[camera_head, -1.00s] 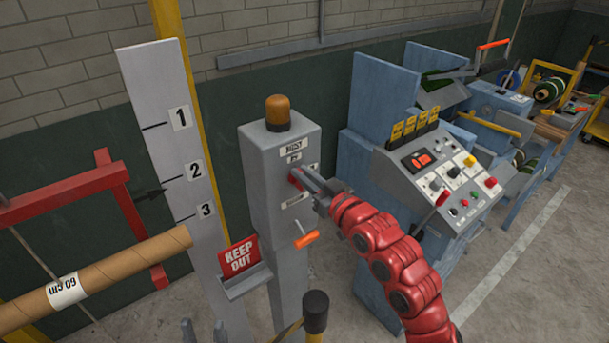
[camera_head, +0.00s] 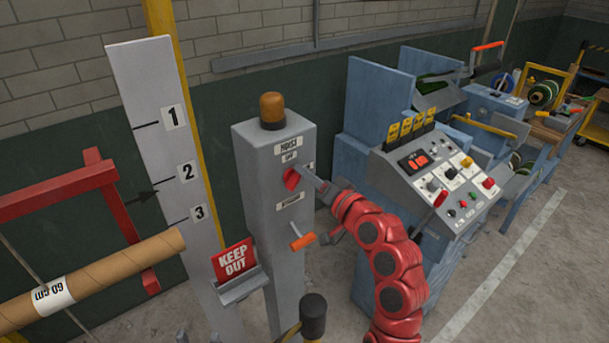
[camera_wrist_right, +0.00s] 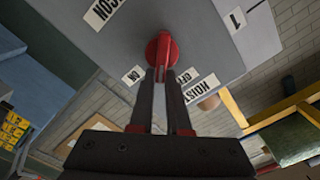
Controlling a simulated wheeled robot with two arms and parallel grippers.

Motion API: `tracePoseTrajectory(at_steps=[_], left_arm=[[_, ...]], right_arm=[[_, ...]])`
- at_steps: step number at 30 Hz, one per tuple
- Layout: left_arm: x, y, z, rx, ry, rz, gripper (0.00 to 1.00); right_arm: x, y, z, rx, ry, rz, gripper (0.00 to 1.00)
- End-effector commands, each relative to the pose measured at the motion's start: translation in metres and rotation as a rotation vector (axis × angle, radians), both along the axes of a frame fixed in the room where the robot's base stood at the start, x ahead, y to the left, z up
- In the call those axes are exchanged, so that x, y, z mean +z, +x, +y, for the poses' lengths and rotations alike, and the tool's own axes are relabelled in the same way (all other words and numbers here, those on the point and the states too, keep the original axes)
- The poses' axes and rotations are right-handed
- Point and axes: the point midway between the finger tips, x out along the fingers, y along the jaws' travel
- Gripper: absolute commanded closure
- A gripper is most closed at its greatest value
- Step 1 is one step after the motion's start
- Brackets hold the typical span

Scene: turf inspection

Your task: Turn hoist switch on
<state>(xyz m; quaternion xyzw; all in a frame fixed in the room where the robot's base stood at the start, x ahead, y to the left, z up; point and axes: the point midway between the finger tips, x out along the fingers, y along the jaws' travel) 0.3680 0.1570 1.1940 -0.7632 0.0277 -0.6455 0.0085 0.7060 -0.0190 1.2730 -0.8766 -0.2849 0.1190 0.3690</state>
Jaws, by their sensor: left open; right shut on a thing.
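A grey hoist post (camera_head: 262,215) with an amber beacon (camera_head: 272,110) stands in the middle of the head view. Its red rotary switch (camera_head: 291,179) sits below the HOIST and OFF labels. My right gripper (camera_head: 305,175) reaches it from the right. In the right wrist view the fingers are shut on the handle of the red switch (camera_wrist_right: 163,47). The gripped end lies between the ON label (camera_wrist_right: 133,76) and the OFF label (camera_wrist_right: 189,77). My left gripper (camera_head: 199,338) shows only as grey fingertips at the bottom edge, apart, with nothing seen between them.
An orange-handled lever (camera_head: 302,242) sticks out below the switch. A red KEEP OUT sign (camera_head: 234,259) in a holder stands at the post's left. A cardboard tube (camera_head: 120,270) is further left. A blue control console (camera_head: 440,175) stands to the right, behind my right arm.

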Motion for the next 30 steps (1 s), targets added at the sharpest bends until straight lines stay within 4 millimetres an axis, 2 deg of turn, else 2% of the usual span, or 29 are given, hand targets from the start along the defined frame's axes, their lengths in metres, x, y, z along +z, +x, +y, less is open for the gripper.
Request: tracePoseTrajectory(at_steps=[18,30], left_arm=[[0.008,0.000,0.000,0.000,0.000,0.000,0.50],[0.013,0.000,0.000,0.000,0.000,0.000,0.50]], right_arm=[[-0.014,0.003,-0.005,0.002,0.451,0.336,1.00],[-0.018,0.004,-0.005,0.003,0.608,0.447,1.00]])
